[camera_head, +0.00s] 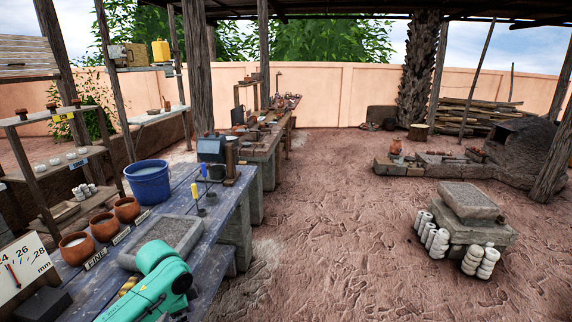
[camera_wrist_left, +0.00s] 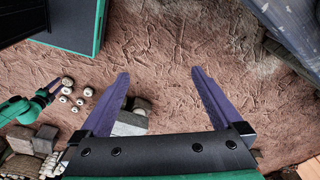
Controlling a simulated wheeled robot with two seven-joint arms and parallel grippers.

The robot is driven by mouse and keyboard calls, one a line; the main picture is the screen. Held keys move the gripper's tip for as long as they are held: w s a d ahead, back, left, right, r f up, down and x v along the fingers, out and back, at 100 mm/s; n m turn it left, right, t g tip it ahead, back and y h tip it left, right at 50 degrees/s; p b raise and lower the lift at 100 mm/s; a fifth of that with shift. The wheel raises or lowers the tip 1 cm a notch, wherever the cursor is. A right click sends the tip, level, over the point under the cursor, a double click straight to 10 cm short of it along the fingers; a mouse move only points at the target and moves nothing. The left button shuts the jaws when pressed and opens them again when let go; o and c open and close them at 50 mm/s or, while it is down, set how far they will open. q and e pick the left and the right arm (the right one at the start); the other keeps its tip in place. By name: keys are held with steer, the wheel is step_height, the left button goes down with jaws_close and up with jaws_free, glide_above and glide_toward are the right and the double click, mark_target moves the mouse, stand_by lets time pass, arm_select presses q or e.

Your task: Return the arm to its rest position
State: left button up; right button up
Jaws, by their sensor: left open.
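My left gripper (camera_wrist_left: 161,73) is open in the left wrist view. Its two purple fingers are spread wide with nothing between the tips, and bare reddish ground shows beyond them. In the head view, a teal link of my arm (camera_head: 158,282) is at the bottom left, over the near end of the blue worktable (camera_head: 225,225). No gripper fingers can be made out there.
The worktable holds a blue bucket (camera_head: 148,184), terracotta bowls (camera_head: 127,210) and a grey tray (camera_head: 180,237). Stacked stone blocks (camera_head: 468,201) with white cylinders (camera_head: 438,244) stand on the right. The ground between is open.

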arm_select(q)
step_height(320, 180, down, 13)
steer(key=a+n+t, duration=0.1)
steer(key=a+n, duration=0.1)
steer(key=n, duration=0.3)
steer(key=s+a+f+n, duration=0.2)
steer(key=s+f, duration=0.3)
steer(key=f, duration=0.3)
steer(key=s+a+f+n, duration=0.15)
steer(key=s+f, duration=0.25)
steer(key=f, duration=0.5)
steer(key=s+d+f, duration=0.1)
steer(key=s+f, duration=0.3)
steer(key=s, duration=0.6)
steer(key=s+f+n, duration=0.1)
steer(key=s+f, duration=0.3)
steer(key=s, duration=0.5)
steer(key=s+d+f+g+y, duration=0.1)
steer(key=s+f, duration=0.3)
steer(key=s, duration=0.6)
steer(key=shift+s+d+f+n, duration=0.3)
steer(key=shift+n, duration=0.05)
